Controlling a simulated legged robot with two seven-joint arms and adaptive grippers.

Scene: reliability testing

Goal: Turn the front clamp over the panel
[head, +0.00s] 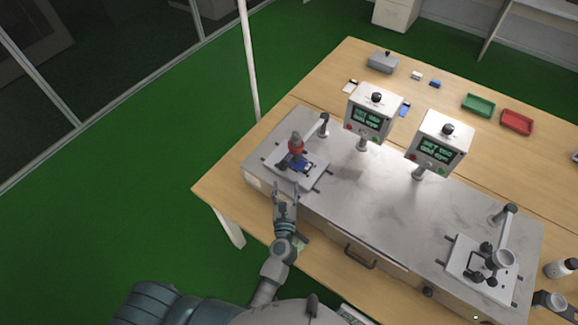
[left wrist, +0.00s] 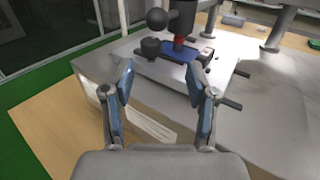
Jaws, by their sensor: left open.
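The left test fixture has a pale base plate (head: 312,176) with a blue panel (head: 299,164) on it. The panel also shows in the left wrist view (left wrist: 178,53). A red and dark press head (head: 296,145) stands over the panel. A black clamp knob (left wrist: 151,47) sits at the fixture's near side; its exact turn is hard to tell. My left gripper (head: 285,188) is open and empty, just in front of the plate's near edge. Its two fingers stand apart in the left wrist view (left wrist: 162,85), with the fixture beyond them.
Two control boxes with green screens (head: 370,115) (head: 437,148) stand on posts behind. A second fixture (head: 483,268) is at the right. Green (head: 478,104) and red (head: 517,122) trays lie at the back. The grey worktop (head: 385,205) between the fixtures is clear.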

